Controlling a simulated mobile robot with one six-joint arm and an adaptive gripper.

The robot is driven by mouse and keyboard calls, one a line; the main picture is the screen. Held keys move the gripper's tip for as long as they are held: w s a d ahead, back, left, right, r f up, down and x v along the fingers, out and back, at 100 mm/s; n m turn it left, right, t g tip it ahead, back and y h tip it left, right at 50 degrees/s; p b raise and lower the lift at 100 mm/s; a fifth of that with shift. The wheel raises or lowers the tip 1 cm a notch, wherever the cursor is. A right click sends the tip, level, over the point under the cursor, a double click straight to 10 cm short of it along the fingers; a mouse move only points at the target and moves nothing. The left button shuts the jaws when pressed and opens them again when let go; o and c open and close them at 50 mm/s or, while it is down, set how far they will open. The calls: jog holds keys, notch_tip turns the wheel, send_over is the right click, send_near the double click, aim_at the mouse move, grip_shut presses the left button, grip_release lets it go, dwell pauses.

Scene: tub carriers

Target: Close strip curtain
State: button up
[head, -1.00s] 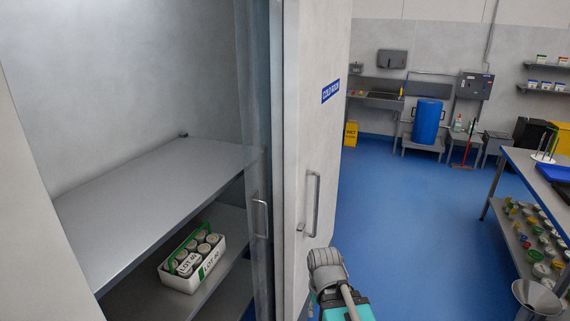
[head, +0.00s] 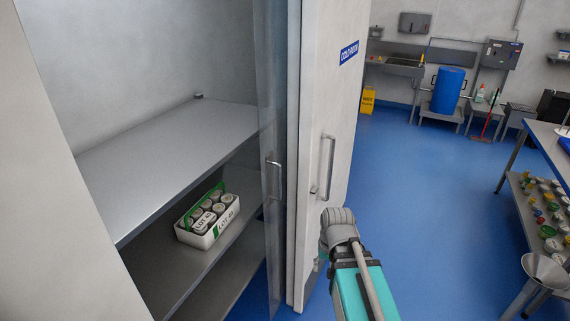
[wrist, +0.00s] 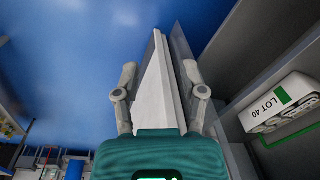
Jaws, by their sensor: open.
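The strip curtain (head: 271,110) is a clear, see-through panel with a metal handle (head: 274,180), hanging at the right side of the cold room opening. It also shows in the wrist view (wrist: 184,45). Just right of it stands the thick white cold room door (head: 338,100), swung open, with its own bar handle (head: 326,167). My gripper (wrist: 160,67) is open in the wrist view, its fingers spread either side of the white door edge, with the clear panel near the right finger. I cannot tell whether it touches either. In the head view the fingers are hidden by my arm.
Inside the cold room, a white LOT 40 carrier (head: 225,228) of tubs with a green handle sits on the lower shelf, under an upper shelf (head: 170,150). A steel table (head: 540,135) stands at the right. The blue floor (head: 430,190) between is clear.

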jog(key=w+a+f+m+t+y+b, duration=0.1)
jog(key=w+a+m+y+b, duration=0.1)
jog(key=w+m+y+b, duration=0.3)
jog(key=w+a+m+t+b, duration=0.1)
jog(key=w+a+m+t, duration=0.15)
jog(key=w, duration=0.45)
jog(key=w+a+f+m+t+y+b, duration=0.1)
jog(key=w+m+y+b, duration=0.2)
jog(key=w, duration=0.4)
jog(key=w+d+r+m+t+y+b, duration=0.2)
jog(key=w+m+t+b, duration=0.1)
jog(key=w+m, duration=0.4)
jog(key=w+d+r+m+t+y+b, duration=0.2)
jog(key=w+d+r+m+t, duration=0.1)
jog(key=w+m, duration=0.4)
jog(key=shift+w+m+t+y+b, duration=0.3)
jog(key=shift+w+m+t+b, duration=0.1)
jog(key=shift+m+t, duration=0.05)
jog(key=shift+w+r, duration=0.1)
jog(key=x, duration=1.3)
jog(key=shift+w+a, duration=0.2)
grip_shut()
